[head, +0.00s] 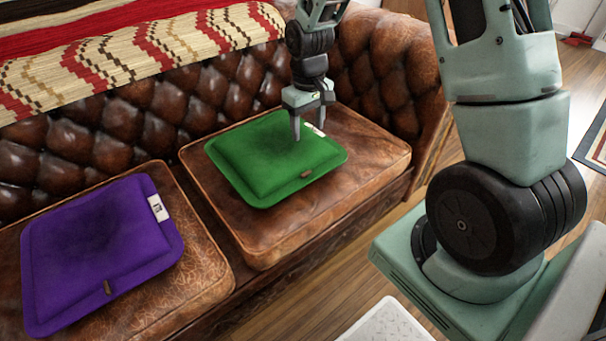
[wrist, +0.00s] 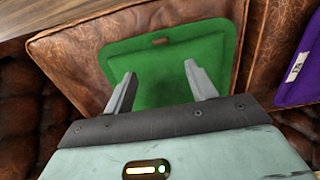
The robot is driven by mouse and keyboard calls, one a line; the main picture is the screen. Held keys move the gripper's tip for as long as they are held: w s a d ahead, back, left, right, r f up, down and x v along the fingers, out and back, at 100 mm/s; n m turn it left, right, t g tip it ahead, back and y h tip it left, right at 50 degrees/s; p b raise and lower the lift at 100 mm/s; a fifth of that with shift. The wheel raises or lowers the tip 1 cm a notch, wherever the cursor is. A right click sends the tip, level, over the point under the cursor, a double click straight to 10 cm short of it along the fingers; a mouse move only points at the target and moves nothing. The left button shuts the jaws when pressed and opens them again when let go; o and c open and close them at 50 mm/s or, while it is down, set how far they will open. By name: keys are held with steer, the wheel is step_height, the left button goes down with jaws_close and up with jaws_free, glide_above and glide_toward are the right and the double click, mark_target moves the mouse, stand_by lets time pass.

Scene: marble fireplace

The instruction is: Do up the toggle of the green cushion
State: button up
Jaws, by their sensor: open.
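The green cushion (head: 270,160) lies flat on the right seat of the leather sofa; it also shows in the wrist view (wrist: 170,65). Its small brown toggle (head: 307,174) is at the near edge in the head view and at the top edge in the wrist view (wrist: 160,42). Whether the toggle is done up is too small to tell. My gripper (head: 311,135) points down over the cushion's far right part, with its fingers apart and nothing between them. In the wrist view the open fingers (wrist: 161,88) reach over the green cloth, short of the toggle.
A purple cushion (head: 95,245) with a white label (head: 158,208) and brown toggle lies on the left seat. The tufted sofa back (head: 130,125), with a patterned blanket (head: 150,50), rises behind. A white perforated object (head: 388,322) stands in front, low down.

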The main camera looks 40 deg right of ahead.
mark_target(307, 173)
step_height(307, 173, down, 15)
steer(key=b, duration=0.3)
steer(key=shift+f+b, duration=0.1)
steer(key=shift+b, duration=0.3)
